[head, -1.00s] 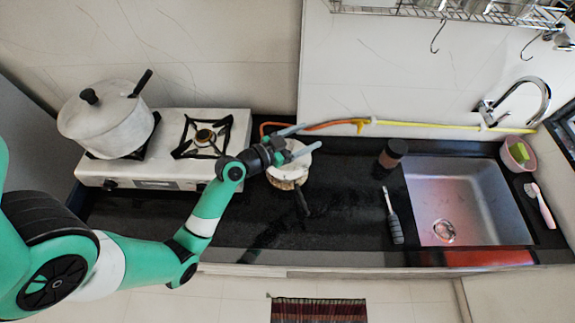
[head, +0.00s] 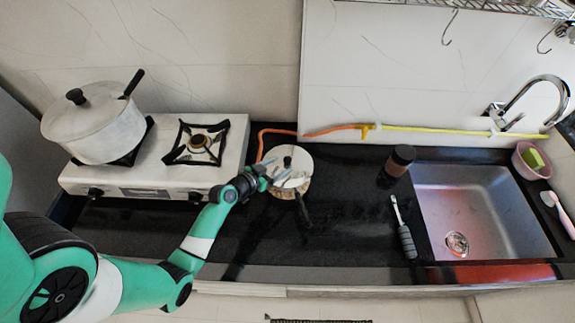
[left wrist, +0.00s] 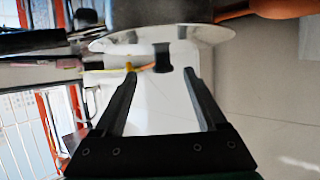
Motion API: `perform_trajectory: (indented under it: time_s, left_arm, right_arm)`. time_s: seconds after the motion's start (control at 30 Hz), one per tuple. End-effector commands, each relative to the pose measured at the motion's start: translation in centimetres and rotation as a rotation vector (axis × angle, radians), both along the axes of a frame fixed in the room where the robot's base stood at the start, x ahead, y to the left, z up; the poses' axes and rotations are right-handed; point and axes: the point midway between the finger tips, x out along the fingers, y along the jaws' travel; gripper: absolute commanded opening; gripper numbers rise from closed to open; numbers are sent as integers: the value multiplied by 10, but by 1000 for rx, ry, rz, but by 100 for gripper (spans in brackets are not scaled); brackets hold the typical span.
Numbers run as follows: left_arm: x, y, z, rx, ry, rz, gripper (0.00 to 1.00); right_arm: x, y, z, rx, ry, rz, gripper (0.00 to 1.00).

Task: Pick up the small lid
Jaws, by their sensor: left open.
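The small lid (head: 298,156) is pale with a black knob (head: 287,161) and sits on the small pot (head: 289,191), whose dark handle points toward the front edge. My left gripper (head: 279,178) is open and empty at the lid's front-left side, close to the knob. In the left wrist view the lid (left wrist: 205,33) shows nearly edge-on, with its knob (left wrist: 162,57) between and just beyond my open fingertips. I cannot tell whether a finger touches the lid. My right gripper is not in view.
A stove (head: 140,182) with a big lidded pot (head: 95,130) stands left. A yellow-orange hose (head: 440,130) runs behind. A dark jar (head: 397,160), a brush (head: 403,229) and a sink (head: 485,205) are at right. The black counter (head: 345,215) between is clear.

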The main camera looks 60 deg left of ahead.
Motion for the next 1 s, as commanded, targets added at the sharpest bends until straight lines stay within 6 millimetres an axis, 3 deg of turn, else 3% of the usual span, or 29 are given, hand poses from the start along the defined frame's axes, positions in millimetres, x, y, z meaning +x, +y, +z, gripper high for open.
perform_trajectory:
  time_s: [0.3, 0.57, 1.0]
  left_arm:
    - [40, 21, -14, 0, 0, -1, 74]
    - [44, 23, -15, 0, 0, -1, 74]
    - [43, 23, -14, 0, 0, -1, 0]
  right_arm:
    - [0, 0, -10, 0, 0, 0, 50]
    - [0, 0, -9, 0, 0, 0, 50]
    - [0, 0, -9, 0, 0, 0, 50]
